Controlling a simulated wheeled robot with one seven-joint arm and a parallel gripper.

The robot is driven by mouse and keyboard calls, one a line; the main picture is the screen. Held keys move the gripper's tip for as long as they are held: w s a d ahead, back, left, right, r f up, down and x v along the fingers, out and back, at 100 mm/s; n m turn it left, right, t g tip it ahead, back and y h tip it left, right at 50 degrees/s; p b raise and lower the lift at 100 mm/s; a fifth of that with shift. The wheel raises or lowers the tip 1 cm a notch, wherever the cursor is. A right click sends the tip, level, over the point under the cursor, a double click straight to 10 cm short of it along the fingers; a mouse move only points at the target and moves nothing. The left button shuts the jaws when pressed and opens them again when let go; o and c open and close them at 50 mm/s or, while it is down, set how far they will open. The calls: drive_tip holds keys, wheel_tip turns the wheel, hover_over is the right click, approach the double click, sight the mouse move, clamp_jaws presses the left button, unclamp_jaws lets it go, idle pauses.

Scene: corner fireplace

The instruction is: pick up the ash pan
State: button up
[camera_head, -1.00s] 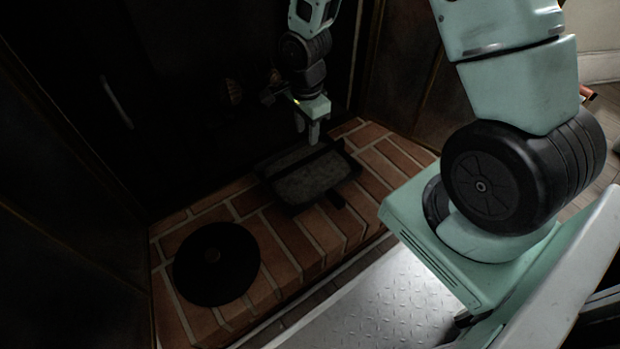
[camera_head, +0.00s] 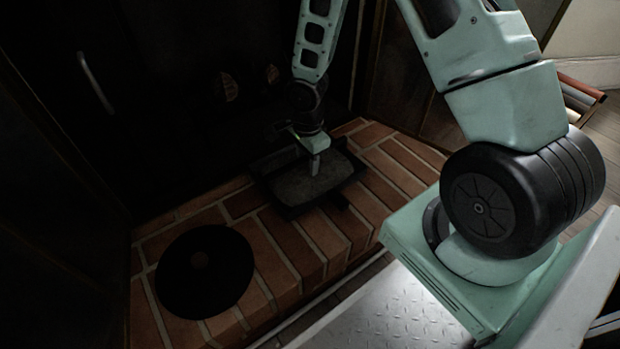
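The ash pan (camera_head: 291,209) is a dark, shallow rectangular tray on the brick hearth, with grey ash (camera_head: 297,187) in it. A short dark tab, perhaps its handle (camera_head: 337,201), sticks out at its front right. My gripper (camera_head: 315,172) points down over the pan, its tip in front of the ash near the middle. Only one pale green finger shows clearly, so its opening is hidden. I cannot tell whether the tip touches the ash or the pan.
A round black disc with a small knob (camera_head: 203,275) lies on the bricks (camera_head: 276,236) at the left. Dark fireplace walls close in behind and at the left. A rack of coloured rolls (camera_head: 580,95) stands at the far right.

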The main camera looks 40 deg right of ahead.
drive_tip(key=shift+f, duration=0.15)
clamp_jaws()
